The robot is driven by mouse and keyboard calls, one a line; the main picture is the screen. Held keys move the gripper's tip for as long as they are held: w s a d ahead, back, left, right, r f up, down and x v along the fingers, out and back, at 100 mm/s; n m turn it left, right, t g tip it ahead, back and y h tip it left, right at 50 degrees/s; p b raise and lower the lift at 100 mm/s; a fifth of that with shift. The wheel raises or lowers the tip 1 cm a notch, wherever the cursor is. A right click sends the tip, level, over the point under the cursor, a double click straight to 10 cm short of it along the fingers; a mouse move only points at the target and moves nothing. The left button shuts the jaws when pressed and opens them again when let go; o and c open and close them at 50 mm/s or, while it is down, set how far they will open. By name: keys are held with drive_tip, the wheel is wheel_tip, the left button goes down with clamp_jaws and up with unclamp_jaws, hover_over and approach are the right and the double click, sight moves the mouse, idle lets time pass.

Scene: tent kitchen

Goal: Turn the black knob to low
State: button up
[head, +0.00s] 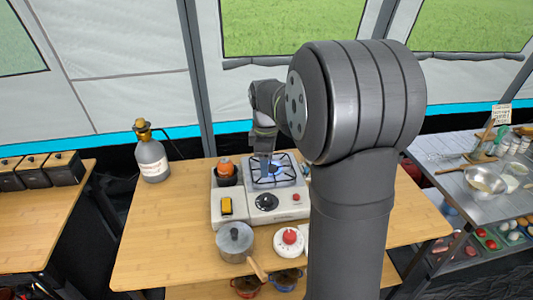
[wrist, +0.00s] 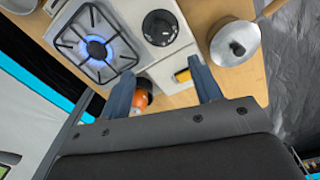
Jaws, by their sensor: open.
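The black knob (head: 266,202) sits on the front panel of the white camp stove (head: 240,213), and it also shows near the top of the wrist view (wrist: 160,28). Its setting is too small to read. The burner (head: 272,169) behind it has a blue flame, clear in the wrist view (wrist: 96,47). My gripper (wrist: 168,88) is open and empty, with its two blue-grey fingers apart. It is above the stove's left part, and the knob lies beyond the fingertips, apart from them. In the head view my gripper is mostly hidden by my arm.
A yellow switch (head: 226,206) and an orange item (head: 225,166) are on the stove's left side. A lidded pot (head: 235,240) and a red-topped white item (head: 290,240) stand in front. A gas bottle (head: 151,155) stands back left. The wooden table (head: 160,225) is clear at left.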

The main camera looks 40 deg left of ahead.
sight(267, 196)
drive_tip(key=shift+s+r, duration=0.1)
drive_tip(key=shift+r, duration=1.25)
drive_tip(key=f, duration=1.1)
drive_tip(key=w+f, duration=0.1)
drive_tip(key=f, duration=0.5)
drive_tip(key=shift+a+f, duration=0.15)
drive_tip(key=shift+f, duration=0.1)
